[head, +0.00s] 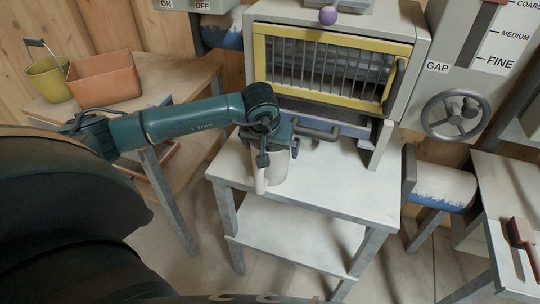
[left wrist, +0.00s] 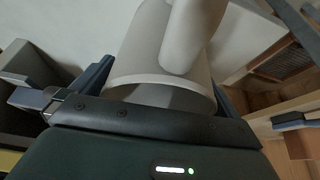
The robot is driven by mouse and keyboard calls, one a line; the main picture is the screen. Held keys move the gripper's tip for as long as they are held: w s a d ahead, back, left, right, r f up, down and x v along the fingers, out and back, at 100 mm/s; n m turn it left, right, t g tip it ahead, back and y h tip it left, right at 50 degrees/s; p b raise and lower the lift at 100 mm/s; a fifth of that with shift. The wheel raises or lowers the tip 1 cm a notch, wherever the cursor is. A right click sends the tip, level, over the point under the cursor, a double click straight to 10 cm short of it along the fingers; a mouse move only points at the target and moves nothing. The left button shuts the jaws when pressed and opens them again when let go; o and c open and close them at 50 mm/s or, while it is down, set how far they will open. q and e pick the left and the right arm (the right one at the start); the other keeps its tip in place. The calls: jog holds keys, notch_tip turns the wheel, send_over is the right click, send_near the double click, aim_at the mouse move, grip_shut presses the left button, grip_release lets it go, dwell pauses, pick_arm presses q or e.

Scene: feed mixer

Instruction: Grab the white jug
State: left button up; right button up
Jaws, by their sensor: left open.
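The white jug (head: 276,171) stands on the light table in the head view, with its pale handle (head: 260,182) toward me. In the left wrist view the jug (left wrist: 140,62) fills the middle, its round rim close to the palm and its handle (left wrist: 192,32) pointing up the picture. My left gripper (head: 270,146) is over the top of the jug. Its fingers (left wrist: 160,88) are open, one on each side of the jug; I cannot tell whether they touch it. The gripper hides part of the jug's top. My right gripper is not in view.
Behind the jug stands a machine with a yellow-framed barred window (head: 325,68) and a handwheel (head: 455,115) at its right. The white table (head: 340,190) is clear right of the jug. An orange bin (head: 105,78) and yellow bucket (head: 47,80) stand on a wooden table at left.

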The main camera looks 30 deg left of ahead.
pick_arm(q)
jog(key=c, duration=0.8)
jog(key=shift+o, duration=0.2)
